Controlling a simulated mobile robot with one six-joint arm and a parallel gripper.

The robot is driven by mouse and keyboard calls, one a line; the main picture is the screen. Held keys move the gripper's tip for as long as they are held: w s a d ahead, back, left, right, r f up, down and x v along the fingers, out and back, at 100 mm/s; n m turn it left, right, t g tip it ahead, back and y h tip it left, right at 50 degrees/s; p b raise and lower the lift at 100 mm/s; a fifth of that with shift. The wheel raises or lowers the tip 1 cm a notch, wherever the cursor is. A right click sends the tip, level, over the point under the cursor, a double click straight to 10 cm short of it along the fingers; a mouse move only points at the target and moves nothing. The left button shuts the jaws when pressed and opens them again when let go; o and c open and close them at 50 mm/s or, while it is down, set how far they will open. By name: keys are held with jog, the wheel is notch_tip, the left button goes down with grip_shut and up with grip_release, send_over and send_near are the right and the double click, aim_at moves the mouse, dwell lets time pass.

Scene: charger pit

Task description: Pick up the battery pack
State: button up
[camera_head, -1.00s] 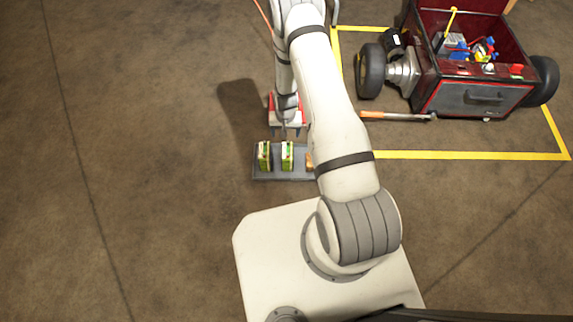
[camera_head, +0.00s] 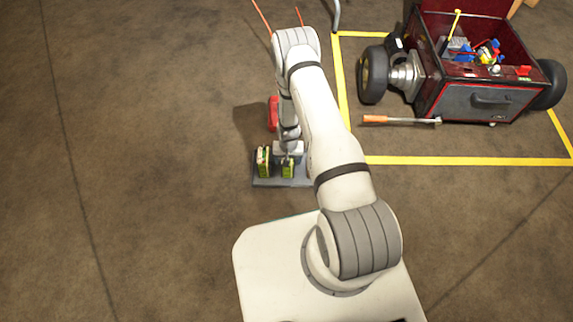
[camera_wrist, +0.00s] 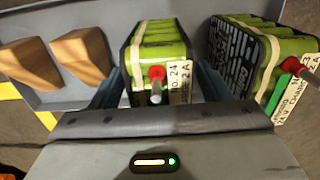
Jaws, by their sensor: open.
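Two green battery packs stand upright side by side on a grey tray (camera_head: 265,183). In the wrist view, the middle pack (camera_wrist: 160,50) has a cream strap, a red terminal and a label reading "24" and "2 A". The other pack (camera_wrist: 285,50) is at the right, with a black grille side, a red terminal and a label. My gripper (camera_wrist: 160,88) is open, with a blue-grey finger on each side of the middle pack; contact cannot be told. In the head view, my gripper is over the right pack (camera_head: 288,169), with the left pack (camera_head: 263,162) beside it.
Two wooden wedges (camera_wrist: 82,55) sit on the tray beside the middle pack. A red object (camera_head: 273,113) lies behind the tray. A red wheeled cart (camera_head: 485,95) and an orange-handled tool (camera_head: 400,120) are at the right, within yellow floor lines. The left floor is clear.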

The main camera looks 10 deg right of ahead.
jog(key=shift+r, duration=0.1)
jog(key=shift+c, duration=0.5)
grip_shut()
dwell(0.3)
